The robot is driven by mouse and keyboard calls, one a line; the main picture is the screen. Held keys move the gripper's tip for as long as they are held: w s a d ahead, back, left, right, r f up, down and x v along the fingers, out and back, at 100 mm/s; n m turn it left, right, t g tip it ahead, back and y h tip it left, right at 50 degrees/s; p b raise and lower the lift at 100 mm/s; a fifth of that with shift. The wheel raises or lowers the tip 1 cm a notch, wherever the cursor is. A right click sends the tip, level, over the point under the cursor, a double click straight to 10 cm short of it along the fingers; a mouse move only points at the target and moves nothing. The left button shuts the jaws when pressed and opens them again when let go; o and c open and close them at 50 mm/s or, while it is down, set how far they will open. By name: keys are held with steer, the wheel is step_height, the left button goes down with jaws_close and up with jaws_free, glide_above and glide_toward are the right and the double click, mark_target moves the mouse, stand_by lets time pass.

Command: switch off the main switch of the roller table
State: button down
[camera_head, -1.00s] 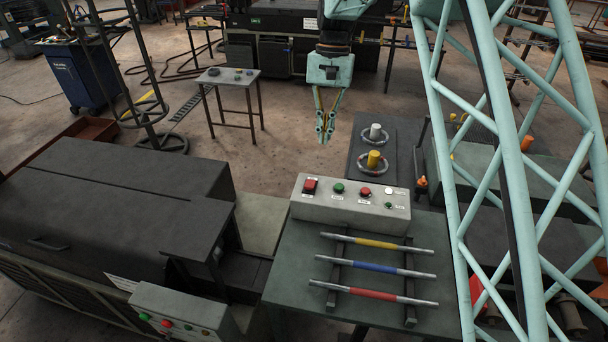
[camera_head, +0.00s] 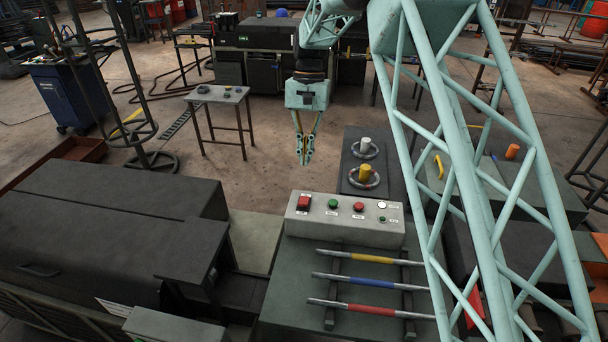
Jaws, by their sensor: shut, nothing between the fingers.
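A pale grey control box (camera_head: 330,228) stands at the back of a dark green table with bars in the lower middle. The labels are too small to read. My gripper (camera_head: 304,161) points down, shut and empty, above and behind the box's left end in the picture. It appears apart from the switch.
Bars with yellow, blue and red bands (camera_head: 371,258) lie in front of the box. A dark machine (camera_head: 110,230) fills the left. My lattice arm covers much of the right.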

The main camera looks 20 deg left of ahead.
mark_target(303, 202)
steer(key=shift+b+x, duration=0.45)
steer(key=shift+x, duration=6.4)
